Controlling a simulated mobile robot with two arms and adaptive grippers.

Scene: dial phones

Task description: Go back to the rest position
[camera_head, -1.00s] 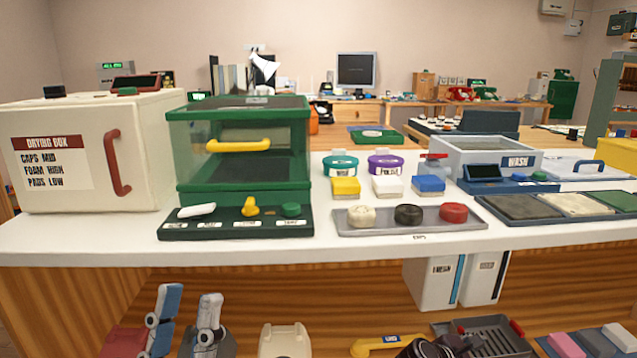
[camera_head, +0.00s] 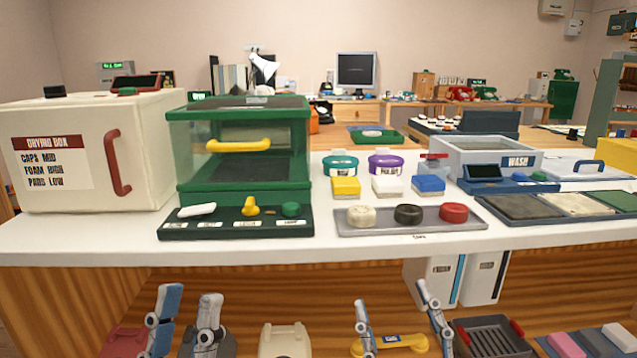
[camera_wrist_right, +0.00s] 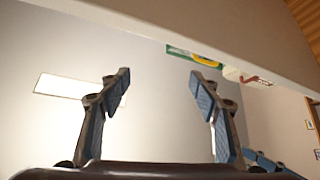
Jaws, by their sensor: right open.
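My left gripper (camera_head: 190,293) points upward in front of the counter, below its front edge, at the lower left of the head view. Its two blue-grey fingers stand apart with nothing between them. My right gripper (camera_head: 391,294) also points upward below the counter edge, right of the middle. Its fingers are spread and empty. In the right wrist view the right gripper (camera_wrist_right: 160,82) shows its two fingers wide apart, with a pale edge crossing above them. Neither gripper is seen touching anything.
The white counter (camera_head: 330,248) carries a cream drying box (camera_head: 70,190), a green glass-fronted cabinet (camera_head: 243,187), a grey tray of caps (camera_head: 385,228) and a wash basin (camera_head: 485,148). Below are a yellow handset (camera_head: 405,342), a dark rack (camera_head: 490,340) and white bins (camera_head: 430,280).

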